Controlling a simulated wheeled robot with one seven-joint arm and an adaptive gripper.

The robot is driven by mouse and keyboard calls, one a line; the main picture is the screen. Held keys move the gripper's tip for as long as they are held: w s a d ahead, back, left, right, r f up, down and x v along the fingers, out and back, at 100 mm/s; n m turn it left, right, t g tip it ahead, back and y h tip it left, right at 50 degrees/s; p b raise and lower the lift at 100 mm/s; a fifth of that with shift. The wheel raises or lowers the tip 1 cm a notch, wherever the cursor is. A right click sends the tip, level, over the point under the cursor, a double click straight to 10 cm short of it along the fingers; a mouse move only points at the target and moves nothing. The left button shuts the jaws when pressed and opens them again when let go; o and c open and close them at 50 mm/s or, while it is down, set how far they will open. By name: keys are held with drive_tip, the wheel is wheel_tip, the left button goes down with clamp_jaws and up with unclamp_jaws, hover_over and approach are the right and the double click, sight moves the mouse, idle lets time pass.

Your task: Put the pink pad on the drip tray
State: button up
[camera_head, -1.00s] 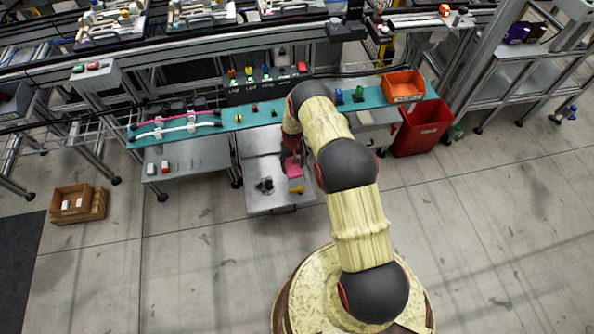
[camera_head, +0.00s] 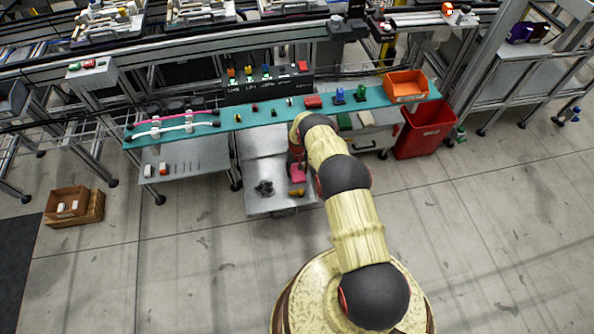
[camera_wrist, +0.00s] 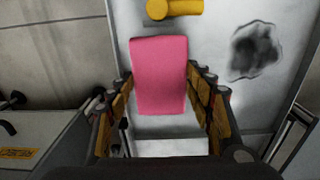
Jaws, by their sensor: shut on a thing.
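The pink pad (camera_head: 298,173) shows just below the end of my arm in the head view. In the wrist view the pink pad (camera_wrist: 159,70) lies between the two fingers of my gripper (camera_wrist: 161,80), which is shut on it. The pad is over the tray's right part, near the yellow cylinder. I cannot tell whether the pad touches the tray.
A teal shelf (camera_head: 235,125) with small parts runs behind the tray. An orange bin (camera_head: 406,86) stands on its right end, and a red bin (camera_head: 425,130) stands below. A wooden crate (camera_head: 75,207) is on the floor at left. The floor in front is clear.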

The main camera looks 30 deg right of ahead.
sight(297, 176)
drive_tip(key=shift+f+b, duration=0.75)
drive_tip(key=shift+f, duration=1.7)
drive_tip(key=shift+f, duration=0.55)
drive_tip(key=o, duration=1)
drive_tip(key=shift+c, duration=0.2)
drive_tip(key=shift+r, duration=3.65)
